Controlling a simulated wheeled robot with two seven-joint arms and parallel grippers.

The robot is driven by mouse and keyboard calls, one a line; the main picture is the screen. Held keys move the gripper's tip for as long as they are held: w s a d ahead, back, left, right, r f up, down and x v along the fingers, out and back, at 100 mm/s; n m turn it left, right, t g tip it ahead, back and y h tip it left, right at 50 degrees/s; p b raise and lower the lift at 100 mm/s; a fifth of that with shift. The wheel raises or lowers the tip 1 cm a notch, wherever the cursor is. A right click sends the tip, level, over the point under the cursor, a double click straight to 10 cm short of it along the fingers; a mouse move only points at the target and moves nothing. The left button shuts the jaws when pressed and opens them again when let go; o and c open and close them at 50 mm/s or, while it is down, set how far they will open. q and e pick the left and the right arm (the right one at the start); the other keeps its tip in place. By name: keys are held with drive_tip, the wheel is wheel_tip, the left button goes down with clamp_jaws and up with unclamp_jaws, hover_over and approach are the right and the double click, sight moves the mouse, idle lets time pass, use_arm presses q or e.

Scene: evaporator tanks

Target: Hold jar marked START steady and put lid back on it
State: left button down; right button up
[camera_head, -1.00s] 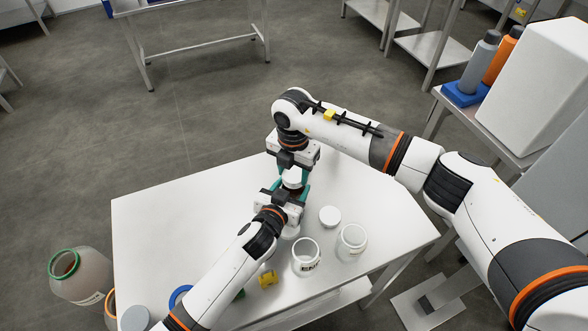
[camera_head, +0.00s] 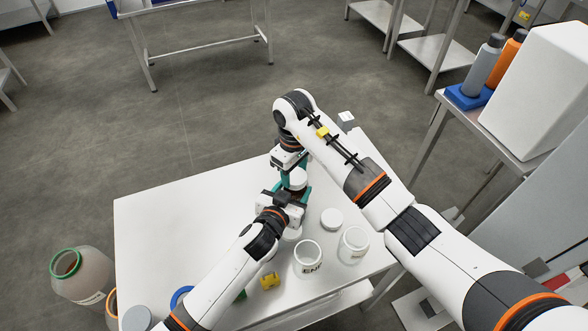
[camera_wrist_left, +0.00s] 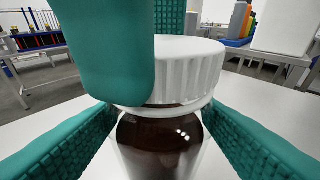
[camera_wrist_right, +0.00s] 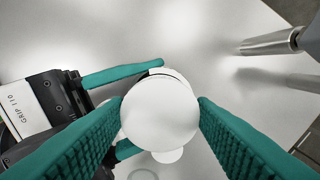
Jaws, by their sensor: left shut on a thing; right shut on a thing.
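A clear jar with dark brown contents (camera_wrist_left: 160,148) stands upright in the left wrist view. My left gripper (camera_head: 290,200) is shut around its body, with ribbed teal fingers on both sides. A white ribbed lid (camera_wrist_left: 190,72) is on the jar's mouth; I cannot tell whether it is fully seated. The lid's round top also shows in the right wrist view (camera_wrist_right: 160,112). My right gripper (camera_wrist_right: 160,105) is above the jar, shut on the lid from both sides. The jar's START marking is hidden, and in the head view the grippers mostly cover the jar.
An open white jar marked END (camera_head: 308,262) and another open jar (camera_head: 354,246) stand on the white table (camera_head: 180,230), near a loose white lid (camera_head: 332,219). A yellow object (camera_head: 270,281) lies by my left arm. The table's left part is clear.

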use_arm(q)
drive_tip(key=shift+s+d+f, duration=0.1)
drive_tip(key=shift+s+d, duration=0.1)
drive_tip(key=shift+d, duration=0.05)
use_arm(e)
drive_tip(key=shift+r, duration=0.15)
drive_tip(key=o, duration=0.9)
use_arm(q)
drive_tip(key=shift+a, duration=0.1)
use_arm(e)
drive_tip(key=shift+o, duration=0.2)
drive_tip(key=shift+d, duration=0.1)
use_arm(q)
drive_tip(key=shift+w+a, duration=0.1)
use_arm(e)
drive_tip(key=shift+r, duration=2.15)
drive_tip(key=shift+c, duration=0.3)
